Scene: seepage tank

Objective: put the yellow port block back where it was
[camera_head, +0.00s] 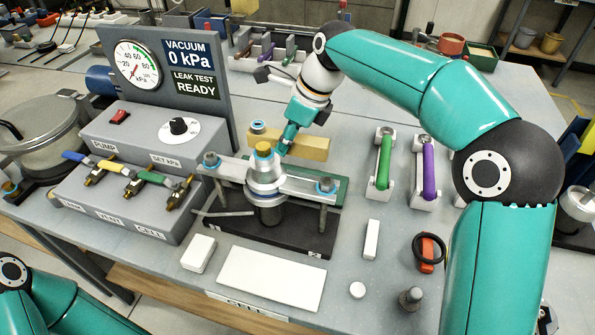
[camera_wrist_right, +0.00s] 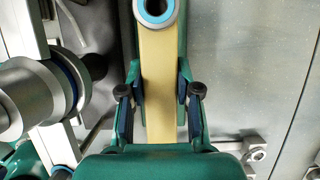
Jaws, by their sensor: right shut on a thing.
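The yellow port block (camera_head: 305,147) is a long pale-yellow bar with a blue-rimmed round port at one end. In the head view it is just behind the clamped cell (camera_head: 264,180). My right gripper (camera_head: 285,140) is shut on it. In the right wrist view the fingers (camera_wrist_right: 160,88) press both sides of the block (camera_wrist_right: 159,50), and its blue-ringed port shows at the top. A green surface (camera_head: 330,190) shows below and behind the cell; whether the block touches anything beneath is hidden. Only part of my left arm shows at lower left, without its gripper.
The grey valve console (camera_head: 140,195) and gauge panel (camera_head: 165,65) stand left of the cell. Green-handled (camera_head: 384,165) and purple-handled (camera_head: 427,165) pieces stand to the right. A white plate (camera_head: 270,278) lies in front. Some bare tabletop lies between the block and the green-handled piece.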

